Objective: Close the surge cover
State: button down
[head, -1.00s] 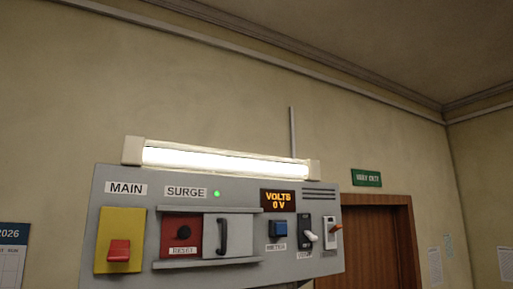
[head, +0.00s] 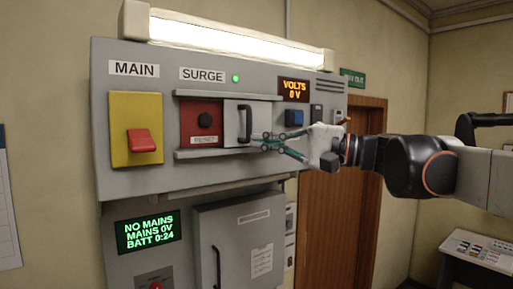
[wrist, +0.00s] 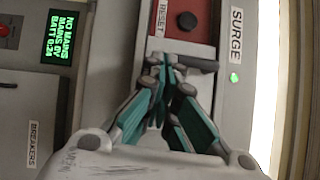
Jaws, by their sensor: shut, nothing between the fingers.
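The surge cover (head: 232,130) is a grey sliding panel with a black bar handle (head: 245,124). It sits at the right of its two rails, under the SURGE label. The red recess (head: 195,122) with the black reset button is exposed on its left. My gripper (head: 268,141) is shut and empty, its teal fingers pointing left at the cover's right side, close to the handle. In the wrist view the fingertips (wrist: 163,72) are by the handle (wrist: 198,64) and partly hide it. I cannot tell whether they touch it.
A yellow plate with the red MAIN switch (head: 141,141) is left of the cover. The blue meter button (head: 294,118) is just right, near my gripper. The lower rail (head: 205,154) juts out below the cover. A grey breakers door (head: 240,240) is underneath.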

aim_at(227, 145)
jog(key=s+a, duration=0.1)
jog(key=a, duration=0.1)
jog(key=s+a, duration=0.2)
jog(key=a, duration=0.1)
jog(key=s+a, duration=0.2)
jog(key=a, duration=0.1)
jog(key=shift+f, duration=0.15)
jog(key=shift+w, duration=0.1)
jog(key=shift+w+d+f, duration=0.1)
jog(key=shift+d, duration=0.05)
dwell(0.4)
